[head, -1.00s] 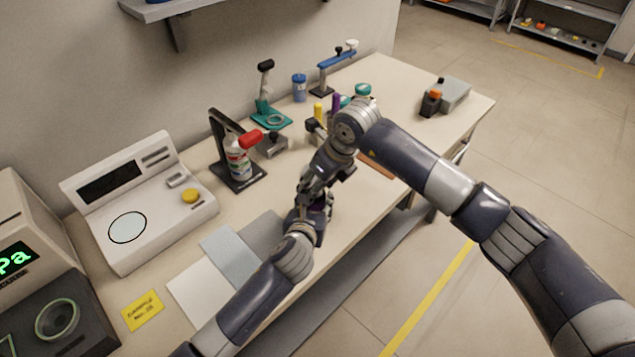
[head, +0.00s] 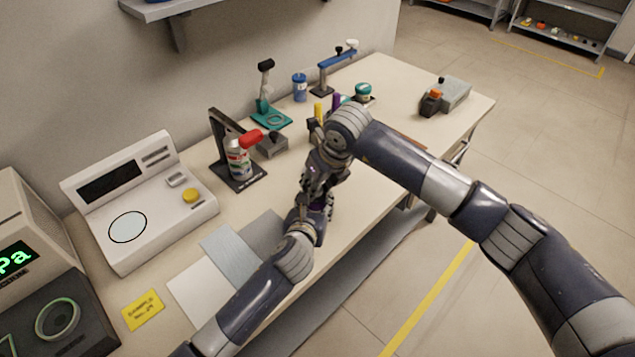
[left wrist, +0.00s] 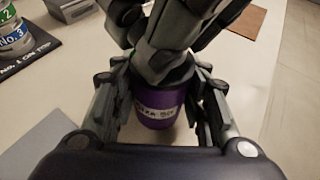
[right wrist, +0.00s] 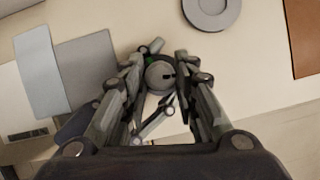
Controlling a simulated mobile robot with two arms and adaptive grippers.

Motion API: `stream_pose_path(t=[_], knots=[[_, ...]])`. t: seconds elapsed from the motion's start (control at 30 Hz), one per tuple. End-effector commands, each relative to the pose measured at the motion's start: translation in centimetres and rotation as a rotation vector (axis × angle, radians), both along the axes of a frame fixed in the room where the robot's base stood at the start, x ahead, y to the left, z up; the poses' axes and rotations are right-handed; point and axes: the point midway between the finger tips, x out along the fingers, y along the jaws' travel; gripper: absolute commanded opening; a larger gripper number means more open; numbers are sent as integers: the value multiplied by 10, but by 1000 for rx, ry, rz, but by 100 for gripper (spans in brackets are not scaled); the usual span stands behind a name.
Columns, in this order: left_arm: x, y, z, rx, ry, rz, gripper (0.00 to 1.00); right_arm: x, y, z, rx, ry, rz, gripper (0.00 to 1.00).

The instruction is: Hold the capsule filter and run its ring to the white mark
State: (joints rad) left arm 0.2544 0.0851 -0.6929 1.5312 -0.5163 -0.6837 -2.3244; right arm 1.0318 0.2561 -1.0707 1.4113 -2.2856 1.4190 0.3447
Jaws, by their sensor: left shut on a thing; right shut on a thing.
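The capsule filter is a purple cylinder with a white label and a dark upper part; its body (left wrist: 158,108) shows in the left wrist view. My left gripper (head: 309,212) is shut on the purple body and holds it upright near the table's front edge. My right gripper (head: 322,190) comes from above and is shut on the dark ring at the top. In the right wrist view the filter's round grey top (right wrist: 160,76) sits between the right fingers, with a small dark mark on it. Fingers hide most of the ring, and I cannot make out the white mark.
A white instrument (head: 140,200) and grey and white sheets (head: 232,255) lie to the left. A brown mat (head: 405,145) and a grey block (head: 452,95) are to the right.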

Motion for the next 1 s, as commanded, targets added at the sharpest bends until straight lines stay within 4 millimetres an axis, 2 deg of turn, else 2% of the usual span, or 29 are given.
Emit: stream_pose_path(t=[1.0], knots=[[-1, 1, -3, 3, 4, 2, 0, 1, 7, 3, 2, -5, -962, 4]])
